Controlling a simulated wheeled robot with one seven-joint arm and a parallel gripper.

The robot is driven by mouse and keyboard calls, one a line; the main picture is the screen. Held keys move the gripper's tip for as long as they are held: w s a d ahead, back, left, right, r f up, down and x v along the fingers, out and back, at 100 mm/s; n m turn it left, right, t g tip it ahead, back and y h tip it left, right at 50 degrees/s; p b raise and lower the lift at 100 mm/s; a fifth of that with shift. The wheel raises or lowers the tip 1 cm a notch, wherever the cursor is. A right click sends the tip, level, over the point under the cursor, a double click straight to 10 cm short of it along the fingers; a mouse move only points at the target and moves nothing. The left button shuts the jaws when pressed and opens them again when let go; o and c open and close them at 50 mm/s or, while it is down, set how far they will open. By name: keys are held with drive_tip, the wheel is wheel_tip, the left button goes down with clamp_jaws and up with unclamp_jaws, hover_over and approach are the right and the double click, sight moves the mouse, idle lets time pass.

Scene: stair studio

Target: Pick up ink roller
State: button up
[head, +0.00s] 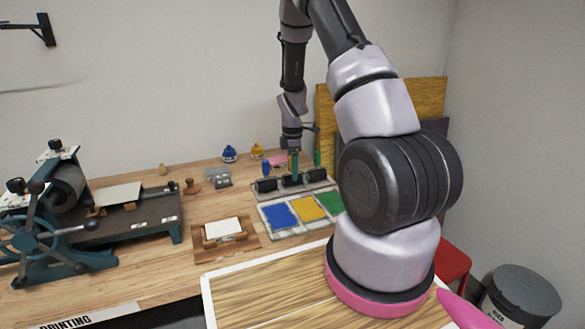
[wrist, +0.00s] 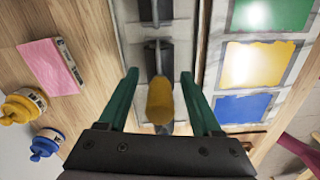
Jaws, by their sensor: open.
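An ink roller with a yellow-brown handle (wrist: 160,101) stands on a grey rack (wrist: 184,40) in the wrist view. My gripper (wrist: 160,75) is open, its two green fingers on either side of the handle with a visible gap on both sides. In the head view my gripper (head: 293,162) is over the middle of the rack. Black rollers lie in a row there, one with a blue handle (head: 266,167) at left and one with a green handle (head: 317,158) at right. The middle handle is largely hidden by my gripper in the head view.
An ink tray (head: 262,217) with blue, yellow and green patches lies in front of the rack. Blue (head: 229,153) and yellow (head: 256,150) bottles and a pink block (wrist: 50,66) stand behind. A printing press (head: 65,215) fills the left.

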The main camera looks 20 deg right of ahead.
clamp_jaws()
drive_tip(key=shift+r, duration=0.15)
wheel_tip(320, 180, up, 10)
drive_tip(key=shift+f, duration=0.1)
idle(0.4)
idle(0.3)
